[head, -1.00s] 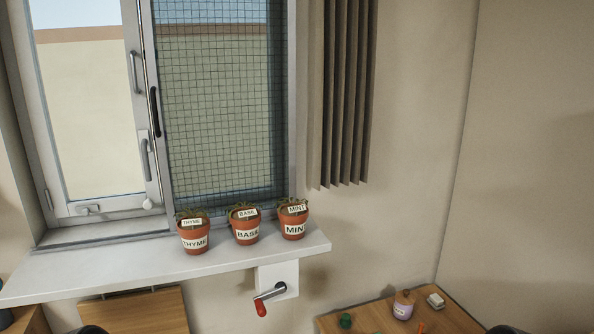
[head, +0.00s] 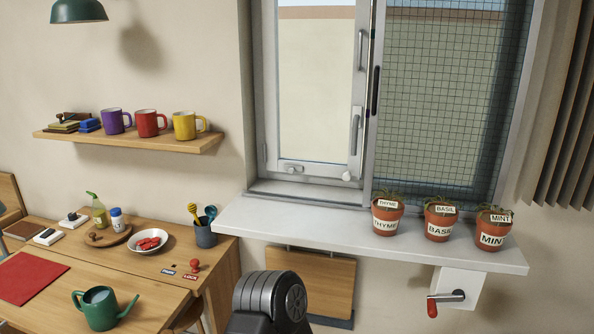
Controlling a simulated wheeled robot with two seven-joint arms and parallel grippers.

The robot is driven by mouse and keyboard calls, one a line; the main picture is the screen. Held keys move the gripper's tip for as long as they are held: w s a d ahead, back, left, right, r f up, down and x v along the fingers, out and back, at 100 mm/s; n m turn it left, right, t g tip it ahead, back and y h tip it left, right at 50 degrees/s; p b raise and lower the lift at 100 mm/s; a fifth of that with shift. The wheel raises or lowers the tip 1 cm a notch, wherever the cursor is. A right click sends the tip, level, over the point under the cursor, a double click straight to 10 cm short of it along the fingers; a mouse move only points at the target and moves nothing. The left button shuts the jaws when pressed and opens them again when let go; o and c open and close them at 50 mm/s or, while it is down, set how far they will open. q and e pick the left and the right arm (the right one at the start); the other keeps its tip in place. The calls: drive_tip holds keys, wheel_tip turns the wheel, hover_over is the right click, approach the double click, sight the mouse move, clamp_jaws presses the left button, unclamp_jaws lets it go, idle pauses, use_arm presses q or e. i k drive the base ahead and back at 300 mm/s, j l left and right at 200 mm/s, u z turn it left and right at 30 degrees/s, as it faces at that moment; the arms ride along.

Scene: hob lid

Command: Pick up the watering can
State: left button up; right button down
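A green watering can (head: 101,309) stands upright on the wooden table at the lower left of the head view. Neither gripper's fingers are in view.
The wooden table (head: 150,290) also bears a red mat (head: 30,278), a white dish (head: 149,241) with red pieces, and a dark utensil cup (head: 205,234). A windowsill (head: 330,222) with herb pots juts out at right. A mug shelf (head: 130,143) hangs above.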

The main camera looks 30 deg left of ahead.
sight(99, 306)
drive_tip(key=u, duration=2.4)
